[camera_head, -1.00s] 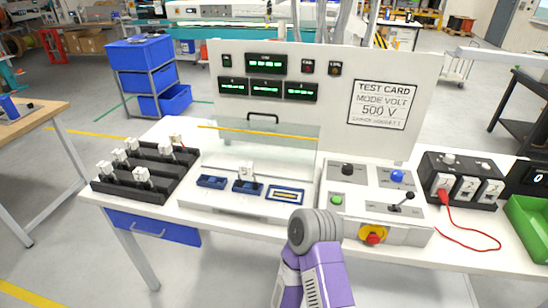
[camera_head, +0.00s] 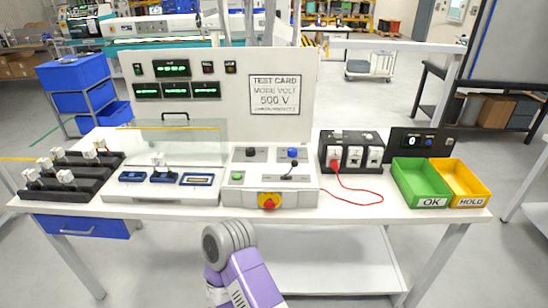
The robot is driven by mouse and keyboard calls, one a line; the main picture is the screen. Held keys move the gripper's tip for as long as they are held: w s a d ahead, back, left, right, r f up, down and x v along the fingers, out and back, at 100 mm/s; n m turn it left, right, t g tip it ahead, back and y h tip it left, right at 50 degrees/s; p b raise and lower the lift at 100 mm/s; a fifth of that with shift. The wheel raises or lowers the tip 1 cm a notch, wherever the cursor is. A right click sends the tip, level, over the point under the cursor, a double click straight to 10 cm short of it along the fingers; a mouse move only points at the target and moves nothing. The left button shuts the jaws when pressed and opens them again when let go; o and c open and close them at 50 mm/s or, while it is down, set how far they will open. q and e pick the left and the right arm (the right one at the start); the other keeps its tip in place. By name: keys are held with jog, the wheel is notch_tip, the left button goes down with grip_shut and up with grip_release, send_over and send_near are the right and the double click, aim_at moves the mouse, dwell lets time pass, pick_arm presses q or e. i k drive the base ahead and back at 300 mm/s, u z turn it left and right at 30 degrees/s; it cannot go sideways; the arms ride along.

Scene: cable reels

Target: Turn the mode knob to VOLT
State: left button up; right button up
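The control box (camera_head: 222,187) stands on the white bench in the head view. On its top are a black knob (camera_head: 251,152), a blue knob or button (camera_head: 292,153), a green button (camera_head: 237,176) and a black lever (camera_head: 289,171). A red knob on a yellow plate (camera_head: 268,201) is on its front. Which knob is the mode knob is too small to read. The test card (camera_head: 275,94) on the upright panel reads MODE VOLT, 500 V. A purple and grey arm link of mine is below the bench front. Neither gripper shows.
A black module rack (camera_head: 95,170) stands at the left. A black box (camera_head: 325,148) with a red cable (camera_head: 362,203) is right of the control box. The green OK bin (camera_head: 398,188) and yellow HOLD bin (camera_head: 485,205) stand at the bench's right end.

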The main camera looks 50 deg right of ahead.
aim_at(250, 152)
jog(key=u, duration=0.05)
jog(key=k, duration=0.1)
jog(key=z, duration=1.25)
